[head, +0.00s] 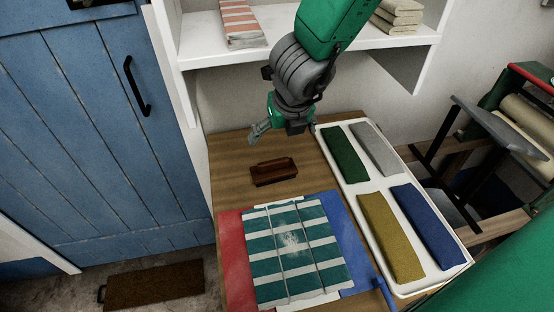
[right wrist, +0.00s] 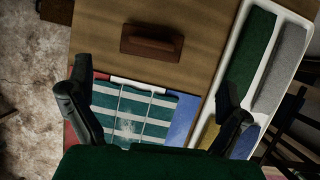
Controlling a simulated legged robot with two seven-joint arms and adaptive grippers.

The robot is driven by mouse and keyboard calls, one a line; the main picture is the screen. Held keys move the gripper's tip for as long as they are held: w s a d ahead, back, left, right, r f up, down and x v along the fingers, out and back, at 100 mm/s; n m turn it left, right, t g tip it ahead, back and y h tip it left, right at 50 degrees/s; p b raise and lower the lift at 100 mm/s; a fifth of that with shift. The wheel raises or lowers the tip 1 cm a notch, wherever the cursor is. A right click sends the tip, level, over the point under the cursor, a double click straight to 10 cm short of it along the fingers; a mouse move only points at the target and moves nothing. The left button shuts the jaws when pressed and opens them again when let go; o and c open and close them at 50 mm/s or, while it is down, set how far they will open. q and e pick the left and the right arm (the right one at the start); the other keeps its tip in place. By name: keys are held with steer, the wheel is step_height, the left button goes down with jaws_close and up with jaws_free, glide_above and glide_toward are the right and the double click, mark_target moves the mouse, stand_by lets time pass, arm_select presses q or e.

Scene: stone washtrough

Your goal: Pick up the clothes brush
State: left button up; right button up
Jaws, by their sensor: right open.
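The clothes brush (head: 274,171), a dark brown wooden block, lies on the wooden table behind the striped cloth. It also shows in the right wrist view (right wrist: 151,42), beyond my fingertips near the top. My right gripper (head: 260,130) is above the table, behind the brush and a little to its left in the head view, apart from it. In the right wrist view my right gripper (right wrist: 150,95) has its two fingers spread wide with nothing between them. My left gripper is not in view.
A teal-and-white striped cloth (head: 290,243) lies on a red and blue board (head: 234,262). A white tray (head: 361,185) with several folded cloths stands at the right. A white shelf (head: 215,53) overhangs the back. A blue door (head: 90,130) is at left. Bare wood (head: 237,160) surrounds the brush.

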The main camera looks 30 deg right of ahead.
steer(key=b, duration=0.3)
glide_above(275, 162)
steer(key=a, duration=0.1)
steer(key=f, duration=0.7)
steer(key=shift+s+a, duration=0.1)
steer(key=shift+s, duration=0.1)
steer(key=shift+w+d+f, duration=0.1)
steer(key=shift+d+f, duration=0.4)
steer(key=shift+d, duration=0.05)
steer(key=f, duration=0.1)
steer(key=f+b, duration=0.1)
steer(key=f, duration=0.2)
steer(key=shift+w+d+f, duration=0.25)
steer(key=shift+w+f, duration=0.05)
steer(key=shift+f, duration=0.05)
steer(key=shift+w+a+f, duration=0.15)
steer(key=shift+a+f, duration=0.05)
steer(key=shift+a+r, duration=0.15)
steer(key=shift+a, duration=0.25)
steer(key=shift+c, duration=0.4)
steer(key=c, duration=0.6)
steer(key=shift+d, duration=0.25)
steer(key=c, duration=0.6)
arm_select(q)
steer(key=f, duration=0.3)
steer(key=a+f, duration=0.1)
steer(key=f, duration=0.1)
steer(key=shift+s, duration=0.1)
arm_select(e)
steer(key=shift+d, duration=0.2)
